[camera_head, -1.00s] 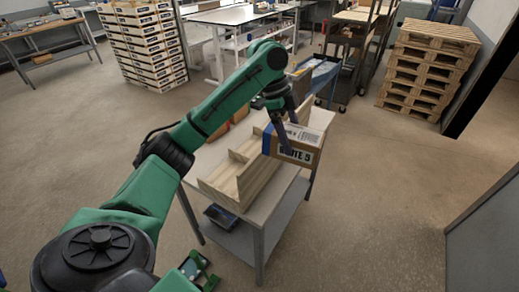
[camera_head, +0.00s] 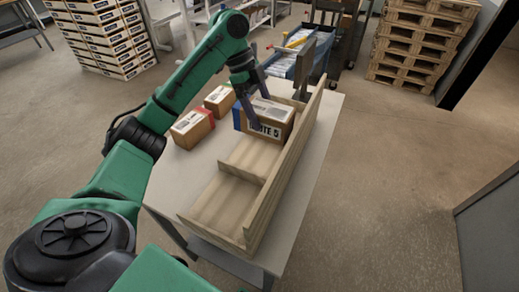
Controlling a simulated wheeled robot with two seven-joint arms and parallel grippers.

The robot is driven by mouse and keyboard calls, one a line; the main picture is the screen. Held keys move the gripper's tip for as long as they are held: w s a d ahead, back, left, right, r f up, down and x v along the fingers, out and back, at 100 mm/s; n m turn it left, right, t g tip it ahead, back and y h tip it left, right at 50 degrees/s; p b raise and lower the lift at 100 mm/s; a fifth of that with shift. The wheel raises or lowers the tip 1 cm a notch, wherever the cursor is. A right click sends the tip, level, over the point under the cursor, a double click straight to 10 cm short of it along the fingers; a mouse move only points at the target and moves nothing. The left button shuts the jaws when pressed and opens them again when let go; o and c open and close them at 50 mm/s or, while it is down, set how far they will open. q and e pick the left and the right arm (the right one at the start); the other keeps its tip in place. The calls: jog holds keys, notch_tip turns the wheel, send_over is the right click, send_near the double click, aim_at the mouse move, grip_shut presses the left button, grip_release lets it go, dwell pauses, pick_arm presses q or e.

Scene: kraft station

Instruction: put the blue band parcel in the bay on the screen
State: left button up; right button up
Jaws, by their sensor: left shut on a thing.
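My left gripper (camera_head: 253,98) is shut on the blue band parcel (camera_head: 270,119), a brown carton with a blue band at its left end, a white label on top and dark print on its front that reads partly "UTE 5". The parcel is at the far part of the wooden bay rack (camera_head: 228,198), next to its tall right wall. I cannot tell whether it hangs above the bay or touches its floor. A dark upright panel (camera_head: 304,69), perhaps the screen, stands behind the rack; its face cannot be read. My right gripper is not in view.
A red-banded parcel (camera_head: 192,128) and another parcel (camera_head: 220,100) lie on the table (camera_head: 180,175) left of the rack. The nearer bays are empty. A blue cart (camera_head: 281,66) stands behind the table; stacked pallets (camera_head: 418,45) stand at the back right.

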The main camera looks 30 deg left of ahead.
pick_arm(q)
jog(key=f, duration=0.6)
jog(key=shift+w+a+p, duration=0.2)
jog(key=shift+a+p, duration=0.15)
jog(key=shift+a, duration=0.05)
notch_tip(320, 180, down, 7)
jog(key=shift+f+p, duration=0.15)
jog(key=shift+p, duration=0.35)
jog(key=shift+f, duration=0.15)
jog(key=o, duration=1.5)
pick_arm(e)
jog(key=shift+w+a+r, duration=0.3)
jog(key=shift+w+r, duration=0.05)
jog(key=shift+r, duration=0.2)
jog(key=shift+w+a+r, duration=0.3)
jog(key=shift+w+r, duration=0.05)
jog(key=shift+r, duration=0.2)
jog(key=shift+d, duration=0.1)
pick_arm(q)
jog(key=b+v, duration=0.2)
jog(key=v, duration=1)
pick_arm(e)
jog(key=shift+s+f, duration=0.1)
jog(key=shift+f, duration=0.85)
